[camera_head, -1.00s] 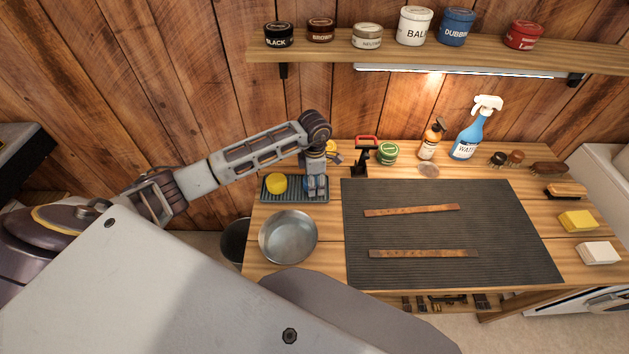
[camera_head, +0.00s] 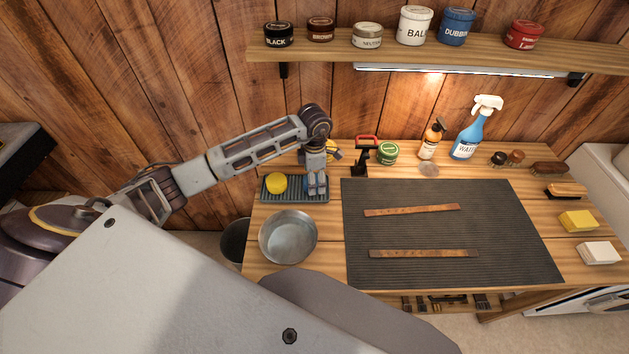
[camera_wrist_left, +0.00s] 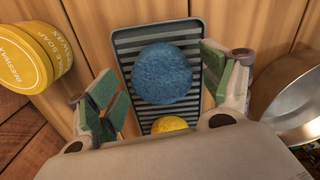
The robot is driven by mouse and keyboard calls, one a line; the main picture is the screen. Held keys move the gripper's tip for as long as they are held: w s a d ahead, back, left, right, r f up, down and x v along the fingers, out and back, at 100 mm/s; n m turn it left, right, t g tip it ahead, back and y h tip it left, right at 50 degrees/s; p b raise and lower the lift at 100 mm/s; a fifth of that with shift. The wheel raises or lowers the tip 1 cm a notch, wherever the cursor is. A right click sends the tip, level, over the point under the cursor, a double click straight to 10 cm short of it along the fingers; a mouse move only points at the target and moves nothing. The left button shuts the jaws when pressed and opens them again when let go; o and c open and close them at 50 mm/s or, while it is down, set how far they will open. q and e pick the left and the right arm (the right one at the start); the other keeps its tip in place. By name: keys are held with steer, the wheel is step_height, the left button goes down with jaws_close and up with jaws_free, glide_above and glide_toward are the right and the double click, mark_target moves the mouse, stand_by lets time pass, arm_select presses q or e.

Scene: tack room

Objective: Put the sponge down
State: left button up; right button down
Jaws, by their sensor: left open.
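The blue round sponge (camera_wrist_left: 162,75) lies on the ribbed grey tray (camera_wrist_left: 125,25) in the left wrist view. My left gripper (camera_head: 316,189) is over the right part of the tray in the head view. Its fingers stand open on either side of the blue sponge, with gaps visible in the left wrist view. In the head view the fingers mostly hide this sponge. A yellow round sponge (camera_head: 277,183) lies on the same tray, left of the fingers; it also shows in the left wrist view (camera_wrist_left: 170,125). My right gripper is out of view.
A metal bowl (camera_head: 288,237) stands in front of the tray. A yellow tin (camera_wrist_left: 35,55) is beside the tray. A black stand with a red top (camera_head: 364,156) and a green tin (camera_head: 387,153) stand to the right. A dark mat (camera_head: 440,232) bears two leather straps.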

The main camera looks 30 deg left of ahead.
arm_select(q)
step_height(320, 180, up, 10)
steer(key=b, duration=0.1)
steer(key=shift+r+b, duration=0.2)
steer(key=shift+b, duration=0.2)
steer(key=shift+c, duration=0.4)
steer(key=c, duration=0.5)
jaws_close()
stand_by(0.3)
steer(key=shift+r, duration=0.1)
stand_by(0.6)
